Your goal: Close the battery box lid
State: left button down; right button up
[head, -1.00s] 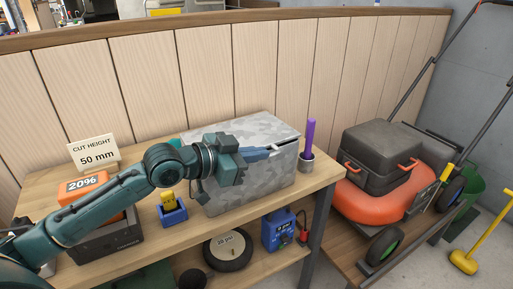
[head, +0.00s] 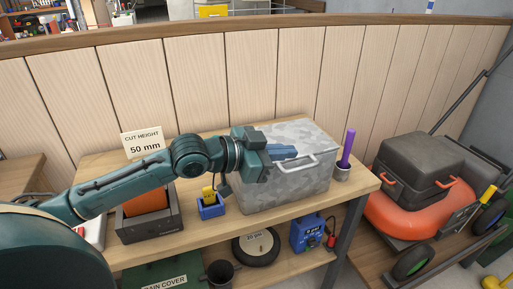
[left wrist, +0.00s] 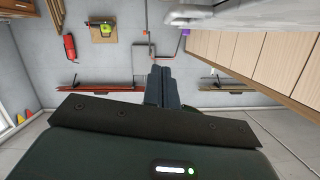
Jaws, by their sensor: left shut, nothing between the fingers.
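The battery box (head: 255,196) is a large grey mottled box on the wooden bench. Its lid (head: 304,133) lies across the top and looks down or nearly down; any small gap is hard to tell. A pale handle (head: 297,163) shows at the lid's front edge. My left gripper (head: 293,152) is shut and empty, its blue fingers over the front part of the lid, close to the handle. I cannot tell if they touch it. The gripper hides the lid's left front corner. The shut fingers also show in the left wrist view (left wrist: 162,86). My right gripper is out of view.
A purple-handled item in a cup (head: 342,172) stands right of the box. A blue holder with a yellow item (head: 210,207) and a dark box (head: 150,226) stand left. The panelled wall is behind. An orange mower (head: 395,217) stands at right.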

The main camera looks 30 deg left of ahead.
pick_arm(q)
jog(key=b+v, duration=0.1)
jog(key=v, duration=0.5)
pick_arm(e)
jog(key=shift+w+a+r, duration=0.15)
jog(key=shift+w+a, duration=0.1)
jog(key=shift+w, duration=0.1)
pick_arm(q)
jog(key=shift+s+a, duration=0.1)
jog(key=s+d+f+n+y+p, duration=0.1)
jog(key=s+d+f+n+y, duration=0.1)
jog(key=s+f, duration=0.3)
jog(key=s+d+f+n+y+p, duration=0.2)
jog(key=s+f, duration=0.3)
jog(key=f, duration=0.9)
jog(key=s+d+f+n+g+y+p, duration=0.1)
jog(key=s+d+f+n+y, duration=0.1)
jog(key=f, duration=0.8)
jog(key=s+d+n, duration=0.1)
jog(key=s+d, duration=0.1)
jog(key=s, duration=0.1)
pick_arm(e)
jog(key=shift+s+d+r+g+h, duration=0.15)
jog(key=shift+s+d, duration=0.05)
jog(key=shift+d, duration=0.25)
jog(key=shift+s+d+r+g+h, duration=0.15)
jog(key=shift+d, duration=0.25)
pick_arm(q)
jog(key=shift+d, duration=0.1)
